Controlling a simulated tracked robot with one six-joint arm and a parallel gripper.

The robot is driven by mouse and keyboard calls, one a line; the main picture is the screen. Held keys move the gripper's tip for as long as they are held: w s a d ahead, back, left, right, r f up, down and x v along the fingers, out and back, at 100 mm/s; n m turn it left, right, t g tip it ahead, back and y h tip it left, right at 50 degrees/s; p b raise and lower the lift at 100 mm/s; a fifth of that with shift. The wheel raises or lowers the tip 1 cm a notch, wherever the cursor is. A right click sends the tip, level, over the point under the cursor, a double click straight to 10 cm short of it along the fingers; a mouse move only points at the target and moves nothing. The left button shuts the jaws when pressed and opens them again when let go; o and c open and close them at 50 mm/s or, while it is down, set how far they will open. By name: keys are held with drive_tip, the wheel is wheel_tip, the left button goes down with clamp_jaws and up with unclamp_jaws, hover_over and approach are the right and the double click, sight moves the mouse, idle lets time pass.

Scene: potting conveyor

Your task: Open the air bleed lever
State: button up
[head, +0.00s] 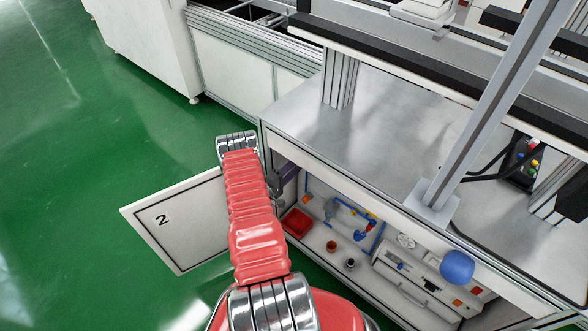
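The cabinet (335,261) under the metal worktop is open, with its white door marked 2 (178,222) swung out to the left. Inside are blue air pipes (345,204) with small blue, red and yellow fittings (366,231). I cannot tell which small fitting is the air bleed lever. My red arm reaches up the middle of the head view.
A red tray (297,222) and small cups (332,246) stand on the cabinet floor. A blue ball-shaped part (457,265) is at the cabinet front, right. A slanted metal post (500,105) rises from the worktop (385,120). Green floor (80,110) at left is clear.

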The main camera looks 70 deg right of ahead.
drive_tip(key=shift+a+f+n, duration=0.1)
drive_tip(key=shift+f+n, duration=0.1)
drive_tip(key=shift+n, duration=0.1)
drive_tip(key=o, duration=1.1)
drive_tip(key=shift+c, duration=0.2)
drive_tip(key=shift+r, duration=0.1)
drive_tip(key=v, duration=1.3)
drive_tip(key=shift+w+a, duration=0.2)
drive_tip(key=shift+a, duration=0.1)
